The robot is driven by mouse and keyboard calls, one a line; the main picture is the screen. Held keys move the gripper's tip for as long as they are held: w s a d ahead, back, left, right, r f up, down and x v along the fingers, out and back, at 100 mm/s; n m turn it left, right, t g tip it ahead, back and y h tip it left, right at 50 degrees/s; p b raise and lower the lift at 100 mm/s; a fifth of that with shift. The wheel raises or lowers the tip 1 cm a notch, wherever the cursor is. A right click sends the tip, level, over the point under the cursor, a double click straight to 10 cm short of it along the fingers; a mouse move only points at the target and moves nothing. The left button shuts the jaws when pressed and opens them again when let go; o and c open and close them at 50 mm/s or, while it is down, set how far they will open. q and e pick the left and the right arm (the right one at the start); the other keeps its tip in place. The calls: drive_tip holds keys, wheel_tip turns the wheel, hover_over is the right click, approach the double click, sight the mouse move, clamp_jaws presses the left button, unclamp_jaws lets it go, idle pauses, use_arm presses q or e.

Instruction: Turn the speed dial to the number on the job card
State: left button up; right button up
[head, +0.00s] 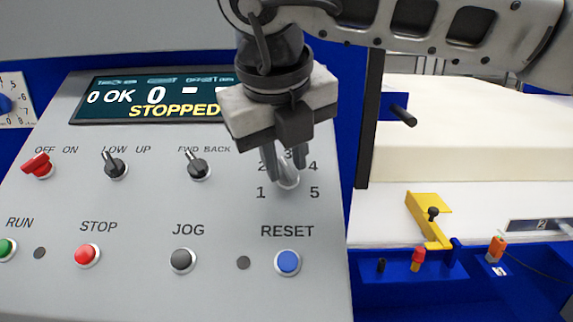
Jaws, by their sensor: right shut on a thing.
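The speed dial (288,183) is on the right of the sloped grey panel, ringed by the numbers 1 to 5. My right gripper (286,172) comes down from above with its fingers around the dial and is shut on it. The gripper body covers the top of the dial and part of the numbers near 2 and 3, so I cannot tell where the pointer sits. The display (155,98) reads "STOPPED" and its right end is hidden behind the gripper. I see no readable job card. My left gripper is not in view.
The panel also carries a red OFF/ON switch (38,166), LOW/UP (115,163) and FWD/BACK (197,166) switches, and several push buttons, including blue RESET (288,262) below the dial. A white foam block (465,130) and yellow bracket (428,208) lie right of the panel.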

drive_tip(key=n, duration=0.4)
drive_tip(key=shift+a+h+b, duration=0.15)
drive_tip(key=shift+h+b, duration=0.15)
drive_tip(key=shift+b, duration=0.1)
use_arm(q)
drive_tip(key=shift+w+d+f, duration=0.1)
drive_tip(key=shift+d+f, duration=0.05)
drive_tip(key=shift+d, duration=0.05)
use_arm(e)
drive_tip(key=shift+s+n+t, duration=0.1)
drive_tip(key=shift+n+t, duration=0.2)
drive_tip(key=shift+n, duration=0.8)
drive_tip(key=o, duration=0.7)
drive_tip(key=shift+c, duration=0.2)
drive_tip(key=v, duration=1.6)
drive_tip(key=shift+a, duration=0.2)
